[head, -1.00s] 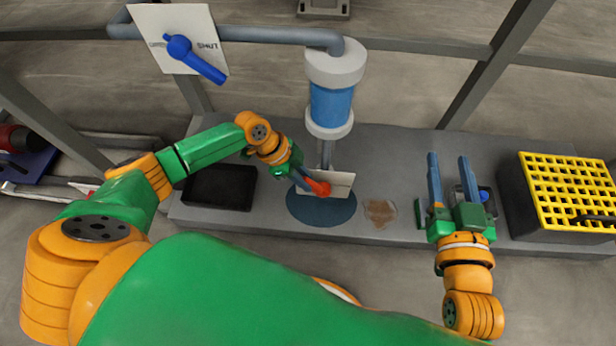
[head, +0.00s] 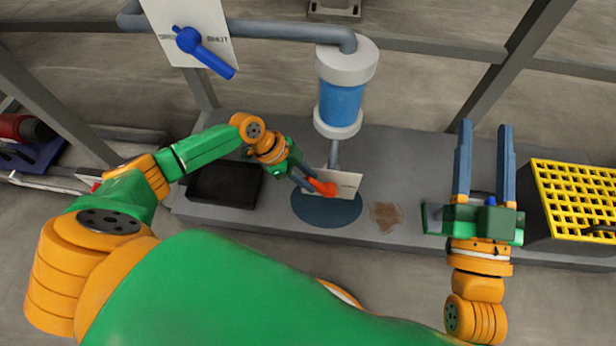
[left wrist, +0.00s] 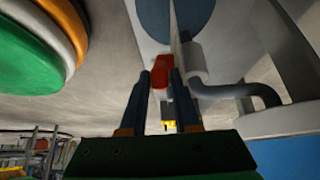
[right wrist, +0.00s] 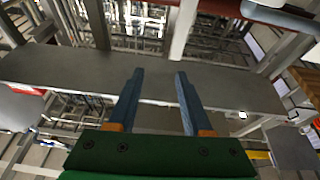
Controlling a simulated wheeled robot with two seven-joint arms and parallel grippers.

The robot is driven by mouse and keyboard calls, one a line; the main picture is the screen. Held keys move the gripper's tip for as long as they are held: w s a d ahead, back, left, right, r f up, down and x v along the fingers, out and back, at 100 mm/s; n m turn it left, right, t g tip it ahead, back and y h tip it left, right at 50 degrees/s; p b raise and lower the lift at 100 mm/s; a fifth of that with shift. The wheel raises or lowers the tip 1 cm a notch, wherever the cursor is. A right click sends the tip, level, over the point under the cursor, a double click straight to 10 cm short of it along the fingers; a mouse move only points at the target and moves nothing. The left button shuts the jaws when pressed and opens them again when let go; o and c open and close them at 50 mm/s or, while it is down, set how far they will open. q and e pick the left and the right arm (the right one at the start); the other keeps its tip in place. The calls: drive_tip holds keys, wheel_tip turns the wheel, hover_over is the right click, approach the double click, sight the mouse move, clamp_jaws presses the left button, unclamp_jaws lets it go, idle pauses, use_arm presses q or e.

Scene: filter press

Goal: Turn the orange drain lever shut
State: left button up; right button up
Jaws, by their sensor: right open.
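The orange-red drain lever (head: 322,187) sits in front of a small white plate (head: 345,181), below the blue filter housing (head: 341,104). My left gripper (head: 308,182) reaches it from the left. In the left wrist view the lever (left wrist: 159,70) lies between the two fingertips, which are drawn close to its sides, so the gripper appears shut on it. The plate's lettering is too small to read. My right gripper (head: 483,130) is open and empty over the right part of the bench; it also shows in the right wrist view (right wrist: 160,75).
A dark round patch (head: 326,209) and a brown stain (head: 386,215) lie on the grey bench (head: 410,160). A black tray (head: 225,184) is at left, a yellow-grid crate (head: 575,196) at right. A blue valve handle (head: 207,54) is on a plate marked SHUT, upper left.

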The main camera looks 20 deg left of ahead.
use_arm(q)
drive_tip(key=shift+o, duration=1.4)
drive_tip(key=p+v, duration=0.1)
drive_tip(key=v, duration=0.2)
drive_tip(key=shift+s+a+r+p, duration=0.15)
drive_tip(key=shift+r+p, duration=0.1)
drive_tip(key=shift+p, duration=0.15)
drive_tip(key=p+v, duration=0.1)
drive_tip(key=v, duration=0.2)
drive_tip(key=shift+a+r, duration=0.1)
drive_tip(key=shift+r, duration=0.1)
use_arm(e)
drive_tip(key=s+d+f+g+h, duration=0.2)
drive_tip(key=f+g, duration=0.4)
drive_tip(key=f, duration=0.4)
drive_tip(key=s+d+f+m+g+h, duration=0.1)
drive_tip(key=s+f+g+h, duration=0.1)
drive_tip(key=f+g, duration=0.4)
wheel_tip(320, 180, down, 4)
drive_tip(key=shift+s+d+f+g, duration=0.1)
drive_tip(key=shift+s+d+g, duration=0.25)
drive_tip(key=shift+s, duration=0.5)
